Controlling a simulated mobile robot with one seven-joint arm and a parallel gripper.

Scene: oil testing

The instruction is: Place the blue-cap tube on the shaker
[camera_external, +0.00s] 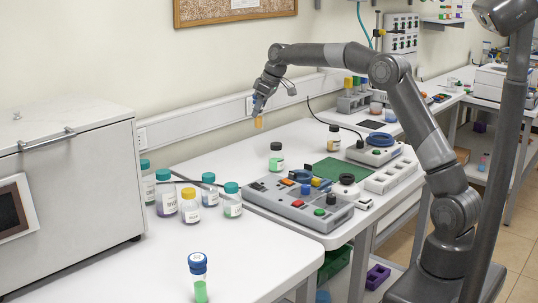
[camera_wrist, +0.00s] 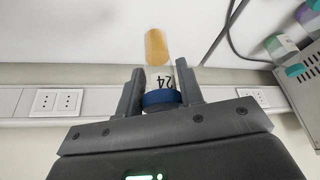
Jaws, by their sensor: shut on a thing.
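My gripper (camera_external: 260,102) is raised over the white bench near the wall, shut on a blue-cap tube (camera_external: 258,122) with amber contents. In the wrist view, my gripper (camera_wrist: 160,92) has its fingers on both sides of the tube (camera_wrist: 157,48), near its blue cap (camera_wrist: 160,98); a label reading "24" shows. In the external view, the cap is hidden by the gripper. A grey device with a dark-blue round top (camera_external: 380,140) stands on the bench to the right, possibly the shaker; I cannot tell for sure. The tube is well apart from it.
A grey panel with coloured blocks (camera_external: 298,200) and a green mat (camera_external: 334,170) lie between. Several capped bottles (camera_external: 190,206) stand at left, beside a grey box-like machine (camera_external: 70,180). Another blue-cap bottle with green contents (camera_external: 199,290) is in front. A tube rack (camera_external: 352,102) stands behind.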

